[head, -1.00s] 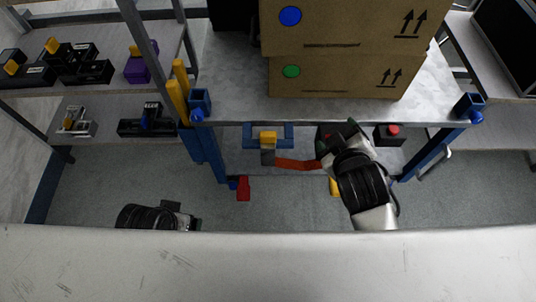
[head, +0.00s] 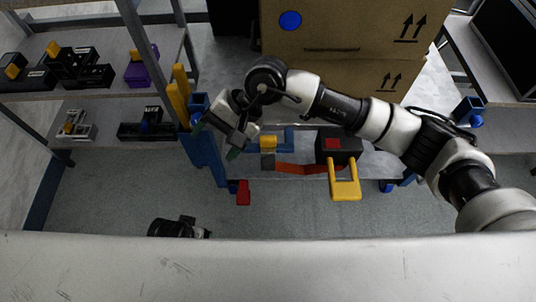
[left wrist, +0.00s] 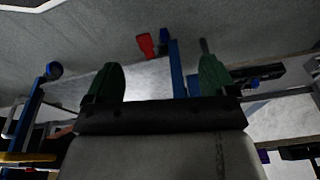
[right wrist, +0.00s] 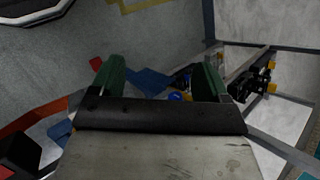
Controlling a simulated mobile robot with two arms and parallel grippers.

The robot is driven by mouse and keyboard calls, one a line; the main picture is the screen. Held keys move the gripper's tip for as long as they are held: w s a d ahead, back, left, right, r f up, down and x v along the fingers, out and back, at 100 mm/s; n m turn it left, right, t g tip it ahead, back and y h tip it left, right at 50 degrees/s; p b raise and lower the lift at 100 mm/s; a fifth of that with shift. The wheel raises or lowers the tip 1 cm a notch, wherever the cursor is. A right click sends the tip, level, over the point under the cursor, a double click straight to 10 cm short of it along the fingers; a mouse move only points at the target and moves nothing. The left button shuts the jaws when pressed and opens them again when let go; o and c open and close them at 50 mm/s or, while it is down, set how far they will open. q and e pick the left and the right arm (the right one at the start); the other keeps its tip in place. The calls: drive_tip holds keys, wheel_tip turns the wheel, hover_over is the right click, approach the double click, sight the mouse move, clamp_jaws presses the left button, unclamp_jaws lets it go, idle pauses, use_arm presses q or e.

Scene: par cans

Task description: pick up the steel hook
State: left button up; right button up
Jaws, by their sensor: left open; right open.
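I cannot pick out the steel hook for certain in any view. A grey bent piece (left wrist: 12,120) shows at the left edge of the left wrist view, but I cannot tell what it is. My right gripper (head: 216,140) is open and empty, over the left front corner of the blue-legged cart. Its green fingers also show apart in the right wrist view (right wrist: 160,82). My left gripper (left wrist: 162,85) is open, with nothing between its green fingers. In the head view it is low at the left, partly hidden by the pale front edge.
A purple item (head: 138,73) sits on the left shelf.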

sight(268, 137)
drive_tip(key=w+d+n+t+h, duration=0.1)
drive_tip(key=w+d+h, duration=0.1)
drive_tip(key=d, duration=0.1)
drive_tip(key=w+d+f+n+t+h, duration=0.1)
drive_tip(key=w+d+h, duration=0.2)
drive_tip(key=w+d+f+n+t+h, duration=0.1)
drive_tip(key=w+d+h, duration=0.1)
drive_tip(key=w+d, duration=0.1)
drive_tip(key=shift+d+h, duration=0.3)
drive_tip(key=shift+d, duration=0.3)
drive_tip(key=shift+w+d+f, duration=0.1)
drive_tip(key=shift+d+f, duration=0.05)
wheel_tip(268, 137, down, 6)
drive_tip(key=shift+r, duration=0.25)
drive_tip(key=f, duration=0.1)
drive_tip(key=f+b, duration=0.1)
drive_tip(key=f, duration=0.1)
drive_tip(key=shift+s+f, duration=0.2)
drive_tip(key=shift+f, duration=0.7)
use_arm(q)
drive_tip(key=shift+r, duration=0.5)
use_arm(e)
drive_tip(key=c, duration=1.3)
